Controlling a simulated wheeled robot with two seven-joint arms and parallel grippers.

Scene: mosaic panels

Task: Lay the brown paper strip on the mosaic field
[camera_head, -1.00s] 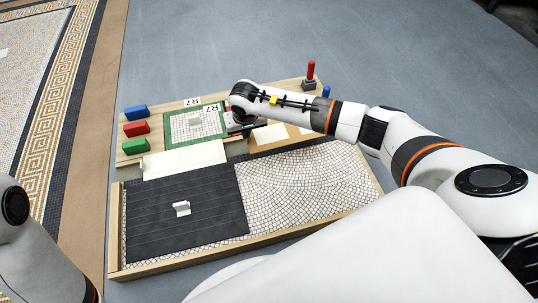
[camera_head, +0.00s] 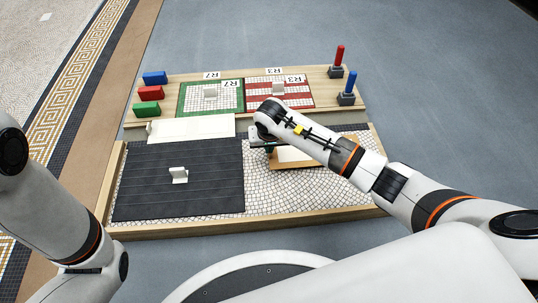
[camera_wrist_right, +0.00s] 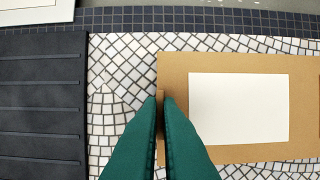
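The brown paper strip (camera_head: 275,178), with a white rectangle on it, is over the right part of the mosaic field (camera_head: 330,192) in the head view. My right gripper (camera_wrist_right: 160,98) is shut on a small brown tab at the strip's left edge. In the right wrist view the strip (camera_wrist_right: 238,62) extends right from the fingers, over white tiles (camera_wrist_right: 120,65). I cannot tell whether it touches the tiles. My arm hides part of it in the head view. My left arm shows at the left; its gripper is out of view.
A dark ribbed sheet (camera_head: 210,200) with a white handle (camera_head: 178,175) covers the field's left part. Behind are a white sheet (camera_head: 195,127), green (camera_head: 182,100) and red (camera_head: 305,97) patterned panels, coloured blocks (camera_head: 150,93) and red (camera_head: 340,55) and blue (camera_head: 351,80) handled stamps.

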